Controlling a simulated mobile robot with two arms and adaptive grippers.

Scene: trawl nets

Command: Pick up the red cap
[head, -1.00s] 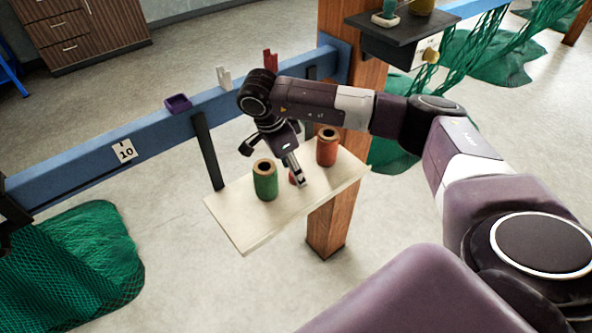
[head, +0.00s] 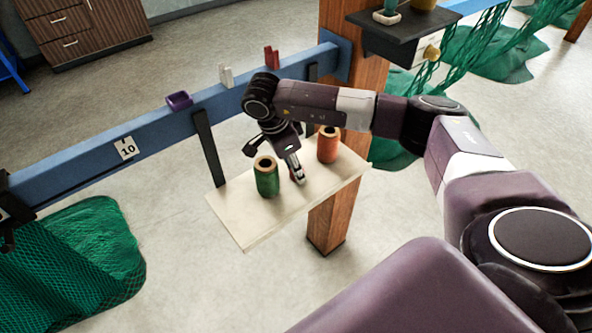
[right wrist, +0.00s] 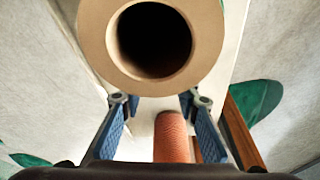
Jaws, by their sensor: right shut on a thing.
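My right gripper (head: 297,172) reaches down between the green spool (head: 267,178) and the orange-red spool (head: 328,146), both upright on the pale board (head: 240,229). Its fingers are shut on the red cap (head: 292,177), of which only a small red part shows beside the fingertips, low over the board. The right wrist view shows the blue-padded fingers (right wrist: 160,108) on either side of a ribbed orange-red cylinder (right wrist: 172,135). A large tan ring with a dark hole (right wrist: 93,45) fills the top there. I cannot tell which objects these are. My left gripper is not in view.
A blue beam (head: 85,165) runs behind the board, with purple, white and red small items on it. A wooden post (head: 327,225) stands at the board's right end. Green nets (head: 85,255) lie on the floor. The board's front left part is bare.

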